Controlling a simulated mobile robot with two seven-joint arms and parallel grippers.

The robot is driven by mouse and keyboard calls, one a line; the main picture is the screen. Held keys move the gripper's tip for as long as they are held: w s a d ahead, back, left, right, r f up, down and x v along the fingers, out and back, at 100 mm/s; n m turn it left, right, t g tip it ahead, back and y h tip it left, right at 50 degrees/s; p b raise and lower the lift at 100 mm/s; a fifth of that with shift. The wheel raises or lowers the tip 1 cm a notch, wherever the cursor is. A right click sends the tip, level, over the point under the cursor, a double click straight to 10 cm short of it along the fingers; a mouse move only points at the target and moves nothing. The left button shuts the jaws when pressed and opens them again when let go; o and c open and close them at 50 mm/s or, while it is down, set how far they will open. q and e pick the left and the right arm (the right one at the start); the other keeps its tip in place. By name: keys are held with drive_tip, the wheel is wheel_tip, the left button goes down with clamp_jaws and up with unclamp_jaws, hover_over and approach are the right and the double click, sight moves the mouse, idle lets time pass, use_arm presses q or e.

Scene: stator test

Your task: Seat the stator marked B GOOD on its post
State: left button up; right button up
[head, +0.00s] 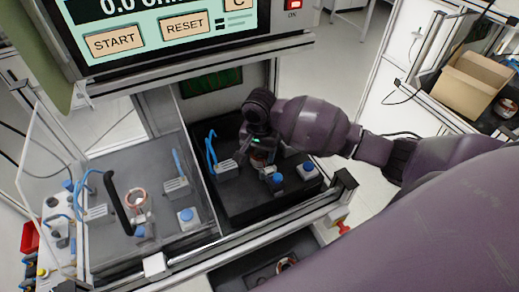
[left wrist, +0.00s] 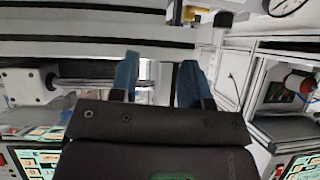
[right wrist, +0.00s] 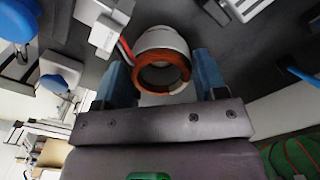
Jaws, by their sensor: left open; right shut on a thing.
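My right gripper (head: 262,158) is over the dark right-hand test bay in the head view and hides most of what it holds. In the right wrist view its blue fingers (right wrist: 163,80) are at either side of a stator (right wrist: 163,62), a pale ring with copper windings and red leads. No B GOOD marking is readable on it. The post is hidden, so I cannot tell whether the stator is around it. My left gripper shows only in the left wrist view, with its blue fingers (left wrist: 158,80) apart and nothing between them.
Another copper stator (head: 137,199) stands in the left bay behind a clear panel (head: 50,165). Blue-topped clamps and buttons (head: 308,168) surround the right bay. The tester screen (head: 160,25) overhangs both. A cardboard box (head: 475,82) and another stator (head: 506,107) are at right.

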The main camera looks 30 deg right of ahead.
drive_tip(key=o, duration=1.2)
wheel_tip(320, 180, up, 11)
drive_tip(key=shift+f, duration=0.1)
idle(0.7)
